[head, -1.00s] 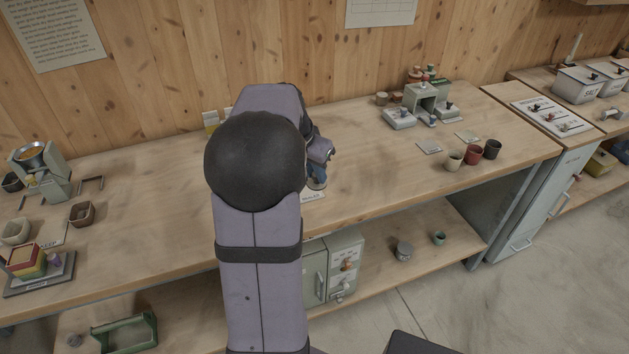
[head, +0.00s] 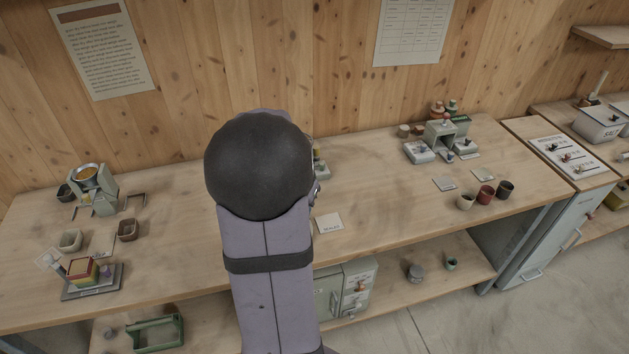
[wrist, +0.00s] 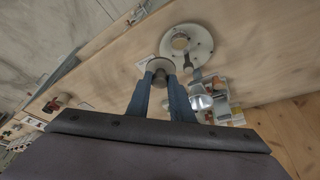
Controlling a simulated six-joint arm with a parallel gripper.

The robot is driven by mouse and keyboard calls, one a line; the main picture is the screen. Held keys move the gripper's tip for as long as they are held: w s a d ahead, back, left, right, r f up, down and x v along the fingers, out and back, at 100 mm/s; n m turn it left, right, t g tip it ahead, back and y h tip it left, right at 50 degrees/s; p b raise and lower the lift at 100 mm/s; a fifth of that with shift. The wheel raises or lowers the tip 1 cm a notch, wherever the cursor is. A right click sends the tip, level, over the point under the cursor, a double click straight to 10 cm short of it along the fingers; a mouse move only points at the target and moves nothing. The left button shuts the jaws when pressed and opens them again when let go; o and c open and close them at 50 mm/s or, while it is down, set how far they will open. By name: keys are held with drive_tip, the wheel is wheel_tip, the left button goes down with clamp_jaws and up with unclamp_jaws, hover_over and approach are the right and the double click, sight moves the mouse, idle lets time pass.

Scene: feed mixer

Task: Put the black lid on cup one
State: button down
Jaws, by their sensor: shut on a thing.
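In the wrist view my gripper (wrist: 160,75) has its two blue fingers closed on a small round grey piece (wrist: 160,64) with a darker middle. I cannot tell whether this piece is the black lid. It is over the bench, beside a pale round plate (wrist: 202,47) with a ring on it. In the head view my arm hides the gripper and the held piece. A cream cup (head: 465,202), a red cup (head: 486,195) and a dark cup (head: 505,189) stand together on the right of the bench. No label marking cup one is readable.
A small machine (head: 441,135) stands at the back right, with cards in front. A grey mill (head: 95,190), square cups and a tray (head: 92,283) with stacked blocks are at the left. The bench between (head: 375,175) is mostly clear. A lower shelf holds a cabinet (head: 357,285).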

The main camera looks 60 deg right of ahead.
drive_tip(key=shift+w+a+f+n+t+b, duration=0.2)
drive_tip(key=shift+w+f+n+t, duration=0.1)
drive_tip(key=shift+w+f+n, duration=0.45)
drive_tip(key=shift+w+a+f+n+t+b, duration=0.1)
drive_tip(key=shift+w+a+f+n+t, duration=0.15)
drive_tip(key=shift+w+f+n, duration=0.45)
drive_tip(key=shift+s, duration=0.1)
drive_tip(key=shift+f, duration=0.25)
drive_tip(key=shift+w+a+b+x, duration=0.1)
drive_tip(key=shift+a+b+x, duration=0.05)
drive_tip(key=shift+b+x, duration=0.8)
drive_tip(key=shift+w+a+b+x, duration=0.1)
drive_tip(key=shift+a+b+x, duration=0.05)
drive_tip(key=shift+b+x, duration=0.85)
drive_tip(key=shift+w+a+b+x, duration=0.1)
drive_tip(key=shift+a+b+x, duration=0.1)
drive_tip(key=shift+b+x, duration=0.75)
drive_tip(key=shift+d+f+p, duration=0.1)
drive_tip(key=shift+f+p, duration=0.2)
drive_tip(key=shift+f, duration=0.1)
drive_tip(key=shift+f+b, duration=0.2)
drive_tip(key=shift+b, duration=0.2)
